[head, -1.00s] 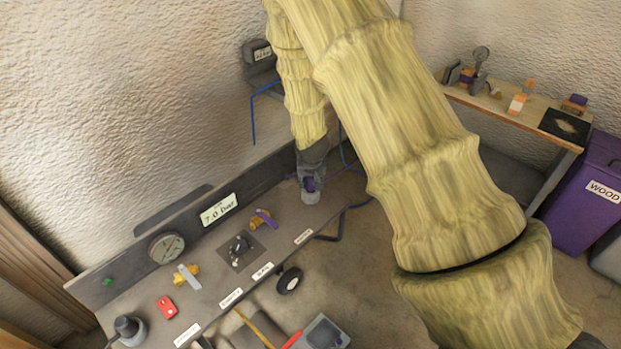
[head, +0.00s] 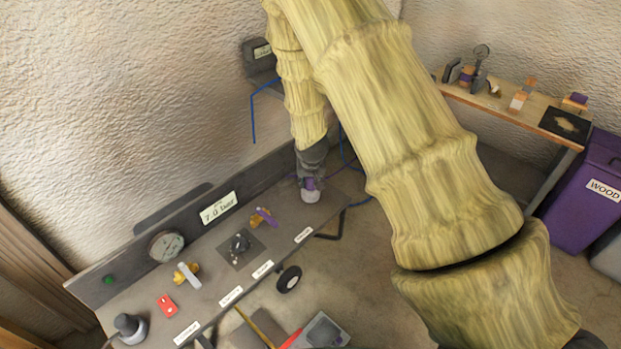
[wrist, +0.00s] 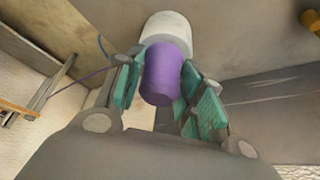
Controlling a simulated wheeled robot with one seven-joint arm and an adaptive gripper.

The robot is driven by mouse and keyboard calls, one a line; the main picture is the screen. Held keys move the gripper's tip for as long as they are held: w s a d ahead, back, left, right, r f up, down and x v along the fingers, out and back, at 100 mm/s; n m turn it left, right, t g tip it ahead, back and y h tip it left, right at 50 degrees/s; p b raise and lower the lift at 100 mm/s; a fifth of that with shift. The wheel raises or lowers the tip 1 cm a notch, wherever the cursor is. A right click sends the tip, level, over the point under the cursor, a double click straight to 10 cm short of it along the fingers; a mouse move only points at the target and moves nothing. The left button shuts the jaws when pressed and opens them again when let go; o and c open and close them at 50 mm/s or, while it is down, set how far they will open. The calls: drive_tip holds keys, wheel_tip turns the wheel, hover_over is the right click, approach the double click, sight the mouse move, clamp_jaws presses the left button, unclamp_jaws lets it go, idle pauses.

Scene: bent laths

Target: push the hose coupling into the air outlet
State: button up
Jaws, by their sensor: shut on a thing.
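My gripper (head: 309,182) is at the far right end of the grey bench and is shut on the purple hose coupling (wrist: 162,76). In the wrist view the coupling sits between the teal finger pads. A pale round fitting (wrist: 166,32) lies directly beyond the coupling; it also shows in the head view (head: 311,196). The coupling overlaps this fitting in the picture, and I cannot tell whether it is seated in it. A dark fitting (head: 239,244) stands on a square plate mid-bench. No label I can read marks the air outlet.
The bench also holds a brass valve with a purple lever (head: 264,216), one with a grey lever (head: 187,274), a gauge (head: 166,246) and a red object (head: 167,306). A pale cup with a dark top (head: 130,328) stands at the left end. A purple bin (head: 583,192) stands right.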

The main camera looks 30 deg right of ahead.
drive_tip(key=shift+f, duration=0.15)
drive_tip(key=o, duration=1.7)
drive_tip(key=shift+r+p, duration=2.65)
drive_tip(key=shift+r, duration=1.15)
drive_tip(key=shift+a+f, duration=0.1)
